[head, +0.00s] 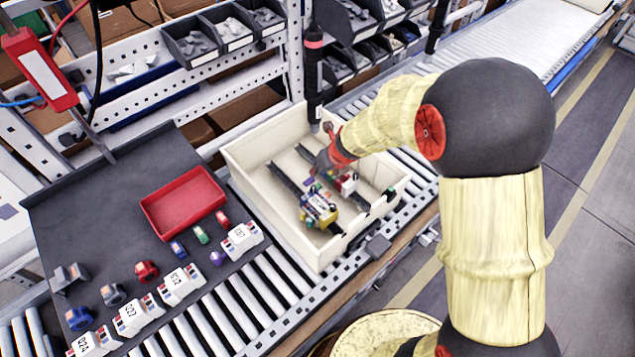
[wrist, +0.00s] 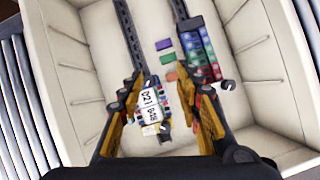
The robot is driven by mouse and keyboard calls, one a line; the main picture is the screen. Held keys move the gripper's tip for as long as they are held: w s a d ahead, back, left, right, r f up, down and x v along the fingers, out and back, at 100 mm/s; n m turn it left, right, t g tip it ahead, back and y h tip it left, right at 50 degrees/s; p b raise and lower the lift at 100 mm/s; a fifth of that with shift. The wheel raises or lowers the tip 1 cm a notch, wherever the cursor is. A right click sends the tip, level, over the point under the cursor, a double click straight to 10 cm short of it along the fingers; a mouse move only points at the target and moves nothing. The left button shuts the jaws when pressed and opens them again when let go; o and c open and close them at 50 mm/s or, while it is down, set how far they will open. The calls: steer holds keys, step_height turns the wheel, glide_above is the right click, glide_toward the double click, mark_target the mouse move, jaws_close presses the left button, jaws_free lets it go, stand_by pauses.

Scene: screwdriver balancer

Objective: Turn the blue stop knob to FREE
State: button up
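I cannot make out a blue stop knob or a FREE mark in either view. A red box with a white face (head: 40,72) hangs at the upper left of the head view, with cables around it. A black upright cylinder with a red band (head: 313,75) stands behind the cream bin (head: 240,160). My gripper (head: 322,170) is inside or just over that bin. In the wrist view my gripper's (wrist: 172,98) two fingers are spread apart. A white-labelled terminal block (wrist: 150,103) shows between them, and I see no grip on it.
The bin holds two dark rails (wrist: 131,35) and coloured parts (wrist: 197,50). A red tray (head: 183,202) and several small blocks lie on the dark mat (head: 95,215) to the left. Rollers (head: 215,325) run below, and parts bins (head: 205,40) stand behind.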

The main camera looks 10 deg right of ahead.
mark_target(314, 187)
steer(key=f+n+b, duration=0.1)
steer(key=f, duration=0.1)
steer(key=a+f+n+g+b, duration=0.1)
steer(key=f, duration=0.2)
steer(key=a+f+n+b, duration=0.1)
steer(key=f, duration=0.2)
steer(key=shift+s+a, duration=0.1)
steer(key=shift+a, duration=0.15)
steer(key=c, duration=0.3)
jaws_close()
